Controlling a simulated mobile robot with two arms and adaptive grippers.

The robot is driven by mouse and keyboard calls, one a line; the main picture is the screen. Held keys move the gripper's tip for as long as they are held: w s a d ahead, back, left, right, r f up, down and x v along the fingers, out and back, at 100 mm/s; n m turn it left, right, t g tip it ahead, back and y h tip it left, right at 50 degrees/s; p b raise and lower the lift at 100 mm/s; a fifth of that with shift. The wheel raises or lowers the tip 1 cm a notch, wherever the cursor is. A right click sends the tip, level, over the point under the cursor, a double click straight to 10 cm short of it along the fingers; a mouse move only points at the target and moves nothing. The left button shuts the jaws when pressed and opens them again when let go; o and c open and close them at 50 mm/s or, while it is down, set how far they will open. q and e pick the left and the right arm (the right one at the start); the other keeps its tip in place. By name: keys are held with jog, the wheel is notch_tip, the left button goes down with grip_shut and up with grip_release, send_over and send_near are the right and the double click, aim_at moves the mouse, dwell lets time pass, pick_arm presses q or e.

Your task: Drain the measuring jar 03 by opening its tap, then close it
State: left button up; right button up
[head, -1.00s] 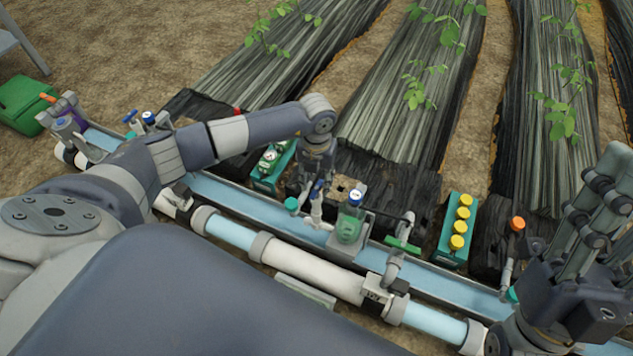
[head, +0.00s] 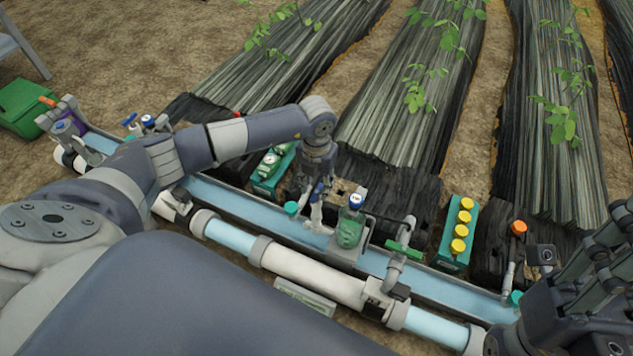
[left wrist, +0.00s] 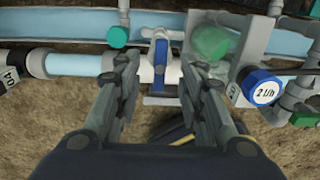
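The measuring jar (head: 350,228), green with a blue cap, stands upright on the pipe rig in mid-view. I cannot read a 03 on it. In the left wrist view the jar (left wrist: 211,42) is right of my fingers, and its blue cap (left wrist: 262,87) reads "2 l/h". A tap with a blue handle (left wrist: 160,55) sits left of the jar. My left gripper (left wrist: 160,68) is open, with the tap handle between or just beyond its fingertips; contact is not clear. It also shows in the head view (head: 316,180). My right gripper (head: 600,262) is at the right edge, partly cut off.
A green-handled valve (head: 403,250) and a green block with yellow caps (head: 458,232) stand right of the jar. An orange-topped valve (head: 518,228) is farther right. A tag reading "04" (left wrist: 11,79) is on the left in the wrist view. Planted beds lie behind.

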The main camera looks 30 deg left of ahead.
aim_at(316, 192)
pick_arm(q)
jog(key=shift+f, duration=0.1)
jog(key=shift+f+b, duration=1.45)
jog(key=shift+f, duration=0.75)
grip_shut()
